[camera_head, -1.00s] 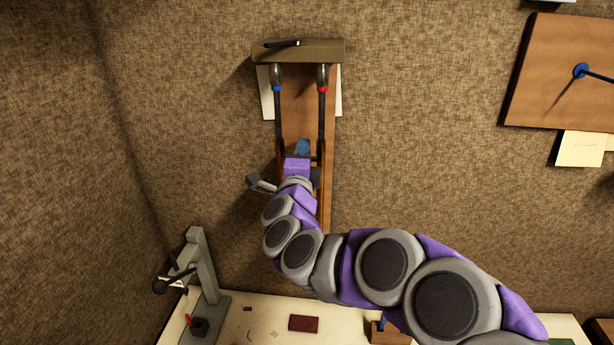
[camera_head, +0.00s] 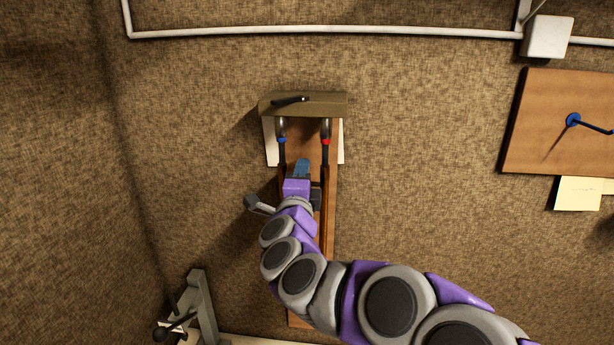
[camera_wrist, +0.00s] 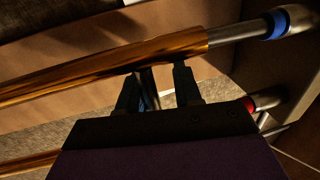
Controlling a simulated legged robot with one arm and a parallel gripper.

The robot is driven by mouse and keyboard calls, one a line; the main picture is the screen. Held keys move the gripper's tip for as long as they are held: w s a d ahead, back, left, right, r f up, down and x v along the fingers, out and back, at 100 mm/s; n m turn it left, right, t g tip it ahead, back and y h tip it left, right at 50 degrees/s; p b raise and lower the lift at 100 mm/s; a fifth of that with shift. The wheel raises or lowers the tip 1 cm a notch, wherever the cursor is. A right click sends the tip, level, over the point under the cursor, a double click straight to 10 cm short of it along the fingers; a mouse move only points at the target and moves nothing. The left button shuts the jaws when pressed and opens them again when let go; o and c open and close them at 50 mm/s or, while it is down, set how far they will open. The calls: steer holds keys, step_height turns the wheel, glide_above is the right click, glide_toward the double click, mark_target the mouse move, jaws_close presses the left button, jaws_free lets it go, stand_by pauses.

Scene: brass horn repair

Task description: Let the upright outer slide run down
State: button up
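The upright outer slide's brass tubes (camera_wrist: 90,72) run across the wrist view; in the head view they hang below the wall bracket (camera_head: 330,105) and are mostly behind my arm. Short lengths of inner tube with a blue band (camera_head: 283,139) and a red band (camera_head: 326,141) show above the brass. My gripper (camera_head: 301,170) is at the upper part of the slide, between its two tubes. The brace's far side is partly hidden.
A wooden board (camera_head: 555,125) with a blue-based peg is on the wall at right, with a paper note (camera_head: 578,193) below. A white conduit (camera_head: 330,31) crosses the wall above. A grey stand (camera_head: 200,305) is at lower left.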

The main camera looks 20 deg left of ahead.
steer(key=shift+o, duration=0.5)
steer(key=shift+a, duration=0.25)
steer(key=b+v, duration=0.2)
steer(key=v, duration=1.5)
steer(key=shift+f, duration=0.25)
steer(key=shift+a, duration=0.1)
